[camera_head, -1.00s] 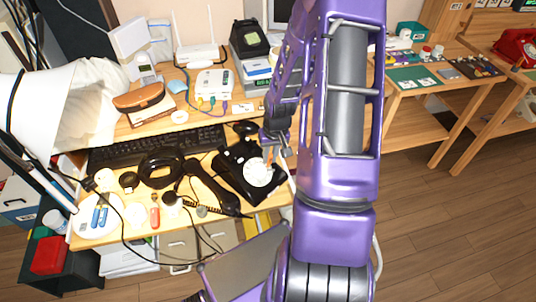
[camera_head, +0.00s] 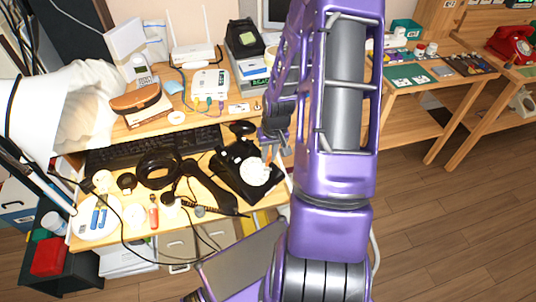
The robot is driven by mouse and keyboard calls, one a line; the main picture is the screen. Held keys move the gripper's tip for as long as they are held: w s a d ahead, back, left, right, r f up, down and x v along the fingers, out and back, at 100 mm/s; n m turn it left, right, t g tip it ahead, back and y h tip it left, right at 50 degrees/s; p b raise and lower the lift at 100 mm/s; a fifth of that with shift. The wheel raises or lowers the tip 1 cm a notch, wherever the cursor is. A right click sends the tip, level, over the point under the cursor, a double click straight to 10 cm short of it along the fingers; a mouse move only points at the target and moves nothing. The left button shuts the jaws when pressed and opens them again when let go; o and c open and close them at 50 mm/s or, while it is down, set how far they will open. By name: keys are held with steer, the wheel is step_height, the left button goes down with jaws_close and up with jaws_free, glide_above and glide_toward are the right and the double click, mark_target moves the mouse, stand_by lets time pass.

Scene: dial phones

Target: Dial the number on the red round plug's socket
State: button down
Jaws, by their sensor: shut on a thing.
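A black rotary phone (camera_head: 233,160) with a white round dial (camera_head: 255,172) sits at the right front of the desk. Its black handset (camera_head: 207,187) lies off the cradle to the left. My gripper (camera_head: 272,155) is at the upper right edge of the dial, partly hidden by my purple arm. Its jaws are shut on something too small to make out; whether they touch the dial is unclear. A white box (camera_head: 210,84) at the back of the desk has coloured plugs in its front sockets. I cannot make out a red round plug or any number there.
A white router (camera_head: 193,52) stands behind. A red phone (camera_head: 510,43) stands on the right-hand table. Open floor lies at the lower right.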

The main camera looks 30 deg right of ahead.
steer(key=shift+w+a+r, duration=0.35)
steer(key=shift+a, duration=0.65)
steer(key=shift+w+a+r, duration=0.3)
steer(key=shift+w+a, duration=0.1)
steer(key=shift+a, duration=0.6)
steer(key=shift+w+a+r, duration=0.35)
steer(key=shift+a, duration=0.65)
steer(key=shift+f, duration=0.15)
steer(key=shift+w+f+b, duration=0.25)
steer(key=shift+f+b, duration=0.15)
steer(key=shift+b, duration=0.2)
steer(key=shift+w+a+f+b, duration=0.1)
steer(key=shift+w+f+b, duration=0.05)
steer(key=shift+f+b, duration=0.3)
steer(key=shift+w+d+r, duration=0.1)
steer(key=shift+w+d, duration=0.25)
steer(key=shift+d, duration=0.2)
